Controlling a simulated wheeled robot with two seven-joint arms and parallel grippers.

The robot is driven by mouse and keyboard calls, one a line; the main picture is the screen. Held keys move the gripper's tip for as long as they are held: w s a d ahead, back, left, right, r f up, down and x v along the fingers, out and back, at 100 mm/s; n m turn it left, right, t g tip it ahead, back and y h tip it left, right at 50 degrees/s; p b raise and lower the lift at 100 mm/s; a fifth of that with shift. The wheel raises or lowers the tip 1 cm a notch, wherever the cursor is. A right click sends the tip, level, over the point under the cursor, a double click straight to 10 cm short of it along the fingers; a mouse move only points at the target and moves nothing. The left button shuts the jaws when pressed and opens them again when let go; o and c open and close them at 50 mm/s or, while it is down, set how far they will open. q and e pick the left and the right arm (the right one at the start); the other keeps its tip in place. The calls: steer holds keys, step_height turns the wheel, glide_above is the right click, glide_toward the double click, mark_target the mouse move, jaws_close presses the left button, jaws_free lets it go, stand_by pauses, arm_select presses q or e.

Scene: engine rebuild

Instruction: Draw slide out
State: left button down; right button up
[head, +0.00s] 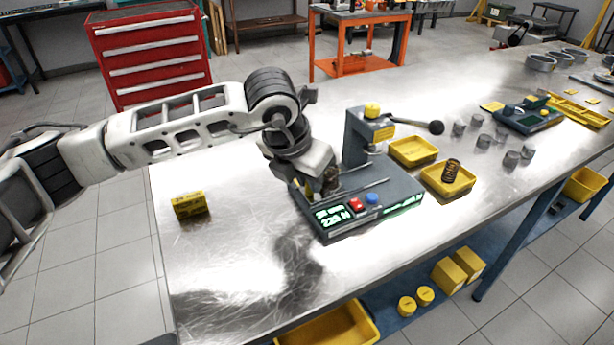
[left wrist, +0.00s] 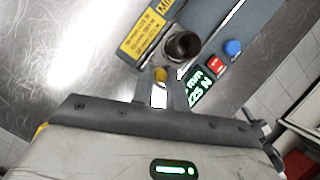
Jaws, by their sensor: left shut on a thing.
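In the left wrist view, my left gripper (left wrist: 160,92) is shut on a small yellow-tipped piece (left wrist: 160,74), which looks like the slide's handle. A dark coil or cup (left wrist: 182,46) sits just beyond it on the tester; it also shows in the head view (head: 331,180), partly hidden. The slide itself is mostly hidden. My right gripper is out of view.
A yellow block (head: 189,204) lies on the bench at left. Right of the tester are two yellow trays, the nearer (head: 436,184) holding a coil spring (head: 452,171). Several grey cups stand further right. The front left of the bench is clear.

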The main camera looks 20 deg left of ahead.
arm_select(q)
steer(key=c, duration=1.4)
jaws_free()
steer(key=shift+s+a, duration=0.15)
steer(key=shift+a, duration=0.05)
steer(key=shift+r, duration=0.1)
steer(key=b+v, duration=0.1)
steer(key=v, duration=1.5)
steer(key=shift+b, duration=0.4)
